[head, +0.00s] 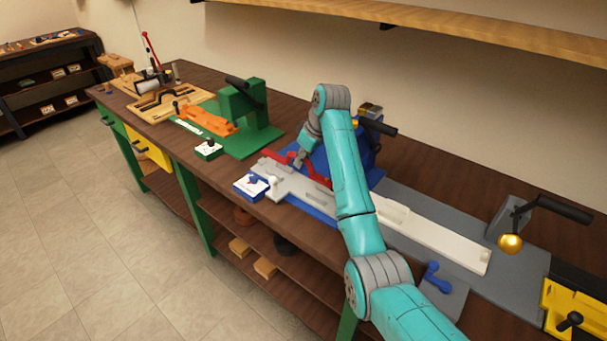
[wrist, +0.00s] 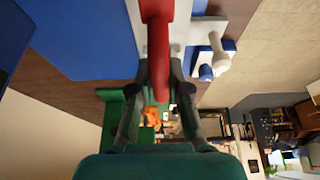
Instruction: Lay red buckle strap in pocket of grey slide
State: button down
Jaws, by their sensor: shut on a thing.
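The red buckle strap (head: 318,179) shows in the head view beside the blue press, above or along the back edge of the pale grey slide (head: 290,186). My gripper (head: 299,160) is at the strap. In the wrist view my gripper (wrist: 160,72) is shut on the red strap (wrist: 158,35), which extends upward between the fingers. The slide is long and pale, with a recess in its top, and lies on a blue base. My arm hides its middle. I cannot tell whether the strap touches the slide.
A blue press (head: 358,155) with a dark lever stands close behind the strap. A green press (head: 240,110) with an orange part is left. A brass-ball lever (head: 510,243) stands right.

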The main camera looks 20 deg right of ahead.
jog(key=shift+f, duration=2.75)
jog(key=c, duration=1.1)
grip_release()
jog(key=shift+a+f, duration=0.1)
jog(key=v, duration=1.2)
jog(key=shift+a, duration=0.1)
